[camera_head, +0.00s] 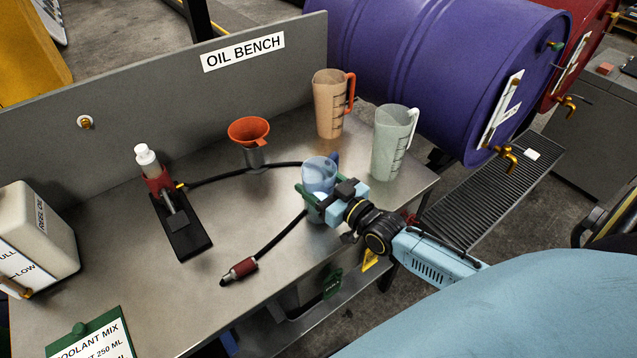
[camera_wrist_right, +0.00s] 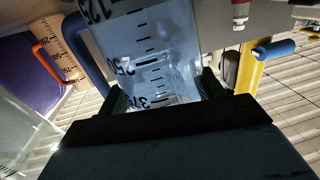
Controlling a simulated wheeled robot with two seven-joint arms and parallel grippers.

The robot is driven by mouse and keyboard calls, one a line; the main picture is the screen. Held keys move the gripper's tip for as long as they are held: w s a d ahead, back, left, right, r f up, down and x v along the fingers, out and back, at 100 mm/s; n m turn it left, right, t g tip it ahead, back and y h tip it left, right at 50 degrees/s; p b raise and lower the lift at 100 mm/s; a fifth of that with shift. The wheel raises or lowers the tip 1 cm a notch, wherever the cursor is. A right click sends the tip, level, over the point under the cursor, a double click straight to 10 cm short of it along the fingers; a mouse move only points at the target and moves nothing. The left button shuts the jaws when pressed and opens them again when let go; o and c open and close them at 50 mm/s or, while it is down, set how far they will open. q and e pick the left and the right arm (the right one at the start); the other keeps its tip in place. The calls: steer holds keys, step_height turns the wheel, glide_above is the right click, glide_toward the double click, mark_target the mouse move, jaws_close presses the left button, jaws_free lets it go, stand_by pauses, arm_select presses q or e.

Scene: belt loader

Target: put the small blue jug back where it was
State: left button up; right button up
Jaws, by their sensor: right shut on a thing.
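The small blue jug (camera_head: 319,173) is at the right front part of the oil bench in the head view. It is translucent, with a dark blue handle on its far side. My right gripper (camera_head: 317,197) is shut on its body, a green finger on either side. The wrist view shows the jug (camera_wrist_right: 152,45) close up, with black scale marks, between the fingers (camera_wrist_right: 165,92). The jug looks about upright. My left gripper is not in view.
An orange jug (camera_head: 329,105) and a larger pale jug (camera_head: 390,145) stand behind it. An orange funnel (camera_head: 249,130) stands back left. A black hose (camera_head: 280,235) with a red end crosses the bench (camera_head: 225,285). A black stand (camera_head: 182,235) is further left.

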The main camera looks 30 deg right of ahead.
steer(key=o, duration=1.2)
steer(key=shift+f, duration=0.1)
steer(key=v, duration=1.2)
